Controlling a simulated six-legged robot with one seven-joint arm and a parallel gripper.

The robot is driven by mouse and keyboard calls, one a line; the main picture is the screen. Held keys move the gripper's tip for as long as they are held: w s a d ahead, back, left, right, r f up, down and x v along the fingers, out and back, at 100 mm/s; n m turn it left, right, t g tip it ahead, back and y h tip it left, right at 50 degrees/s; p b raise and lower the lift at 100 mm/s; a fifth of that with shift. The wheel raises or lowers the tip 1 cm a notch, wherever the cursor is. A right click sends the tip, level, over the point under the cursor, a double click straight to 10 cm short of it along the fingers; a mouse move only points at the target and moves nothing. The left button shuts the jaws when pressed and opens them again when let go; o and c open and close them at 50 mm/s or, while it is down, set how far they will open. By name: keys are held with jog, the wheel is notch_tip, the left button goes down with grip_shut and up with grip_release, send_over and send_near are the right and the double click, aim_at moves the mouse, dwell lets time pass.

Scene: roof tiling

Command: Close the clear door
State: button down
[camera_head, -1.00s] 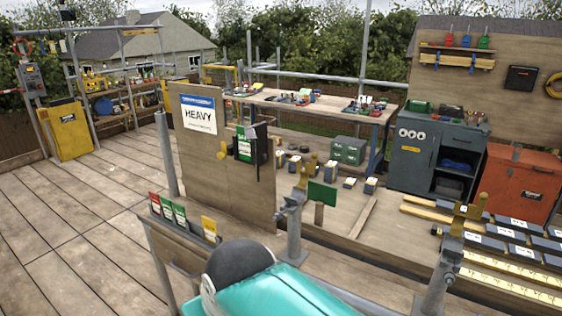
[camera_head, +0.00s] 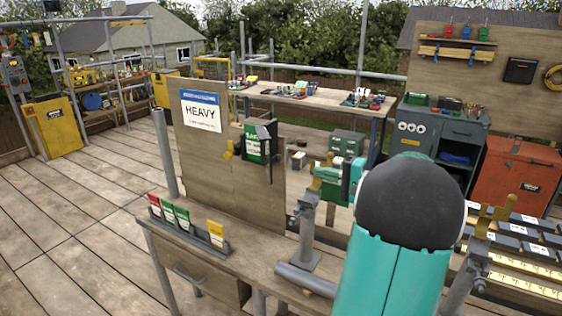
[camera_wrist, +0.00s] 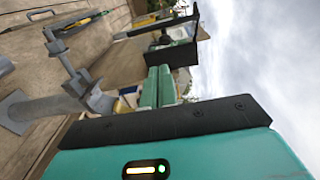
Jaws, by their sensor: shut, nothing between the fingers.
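A dark box with a green card (camera_head: 252,143) is fixed to the upright wooden board. A narrow panel (camera_head: 267,150) stands out from its right side, seen nearly edge-on; it looks like the clear door, swung open. In the wrist view, the dark-framed box (camera_wrist: 172,57) lies just beyond my fingertips, and a pale see-through panel (camera_wrist: 182,26) shows above it. My gripper (camera_head: 318,172) is to the right of the box, pointing left towards it. In the wrist view its two green fingers (camera_wrist: 159,72) are together and empty. I cannot tell whether they touch the panel.
A grey post with a gold hook (camera_head: 308,235) stands close below my gripper. A HEAVY sign (camera_head: 201,111) is on the board. A card rack (camera_head: 190,226) sits on the bench in front. Tiles (camera_head: 510,247) lie at right; open decking is at left.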

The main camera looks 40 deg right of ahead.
jog(key=s+d+t+h, duration=0.1)
jog(key=s+d, duration=0.1)
jog(key=d, duration=0.1)
send_near(268, 155)
jog(key=w+d, duration=0.3)
jog(key=shift+w+a+f+m, duration=0.2)
jog(key=shift+a+f+m, duration=0.2)
jog(key=shift+a, duration=0.25)
